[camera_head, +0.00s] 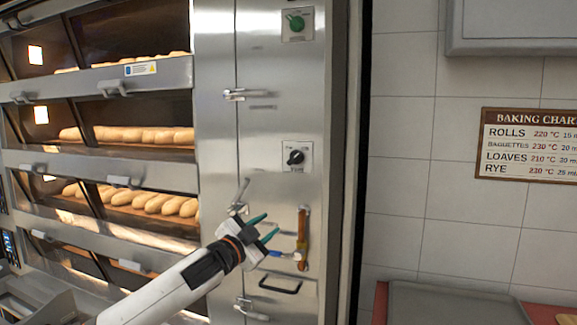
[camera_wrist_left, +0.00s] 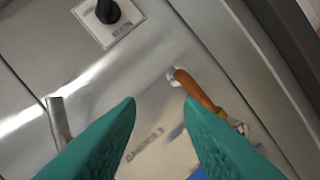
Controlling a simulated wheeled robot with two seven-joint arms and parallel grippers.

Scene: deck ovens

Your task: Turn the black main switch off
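The black main switch (camera_head: 296,157) is a rotary knob on a pale square plate on the steel cabinet front, below a green knob. It also shows at the top left of the left wrist view (camera_wrist_left: 108,11), partly cut off by the frame edge. My right gripper is not in view.
A copper-coloured vertical handle (camera_head: 303,228) is just right of my left gripper. The green knob (camera_head: 295,22) is higher on the cabinet. Metal latches (camera_head: 240,95) line the door edge. Ovens with bread (camera_head: 150,135) stand left; a baking chart (camera_head: 530,145) hangs right.

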